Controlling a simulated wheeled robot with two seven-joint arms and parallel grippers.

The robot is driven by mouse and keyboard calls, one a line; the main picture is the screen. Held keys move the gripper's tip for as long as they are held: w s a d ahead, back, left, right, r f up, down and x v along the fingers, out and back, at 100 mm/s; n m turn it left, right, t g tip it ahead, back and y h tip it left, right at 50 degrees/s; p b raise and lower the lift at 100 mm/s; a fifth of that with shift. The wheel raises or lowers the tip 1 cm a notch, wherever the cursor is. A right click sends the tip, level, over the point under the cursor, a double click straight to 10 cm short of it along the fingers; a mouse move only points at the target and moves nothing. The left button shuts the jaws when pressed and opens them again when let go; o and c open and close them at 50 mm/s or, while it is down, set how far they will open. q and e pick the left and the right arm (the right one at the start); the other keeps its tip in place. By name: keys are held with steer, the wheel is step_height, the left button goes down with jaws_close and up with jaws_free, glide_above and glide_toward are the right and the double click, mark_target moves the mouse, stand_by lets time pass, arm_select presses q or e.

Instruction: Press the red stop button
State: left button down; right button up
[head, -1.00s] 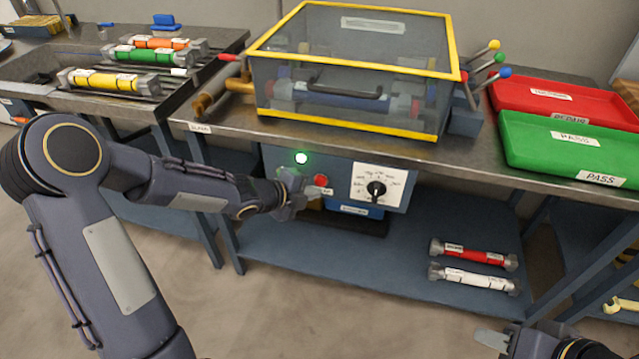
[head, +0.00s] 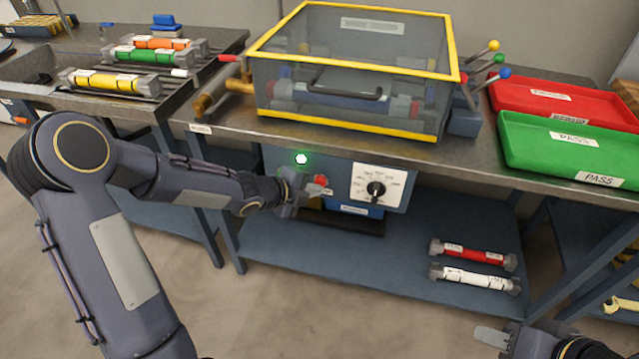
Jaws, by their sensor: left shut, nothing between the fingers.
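The red stop button (head: 320,181) is on the front of the blue control panel (head: 337,163) under the bench top. A lit green light (head: 302,159) and a black dial on a white plate (head: 376,188) are on the same panel. My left gripper (head: 303,190) is shut and empty, with its tip right beside the left side of the red button. I cannot tell whether it touches the button. My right gripper (head: 490,338) is only partly in view at the bottom right, over the floor, away from the panel; its jaw state is unclear.
A clear box with a yellow frame (head: 357,131) stands on the bench above the panel. Red (head: 548,97) and green (head: 560,147) trays lie to the right. Red and white cylinders (head: 473,277) lie on the lower shelf (head: 330,262). Coloured cylinders lie on the left rack (head: 110,82).

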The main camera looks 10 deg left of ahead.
arm_select(q)
steer(key=shift+w, duration=0.4)
stand_by(0.6)
steer(key=shift+s+b, duration=0.3)
steer(key=shift+s, duration=0.6)
steer(key=s+b, duration=0.2)
steer(key=s, duration=0.3)
steer(key=shift+a, duration=0.1)
stand_by(0.6)
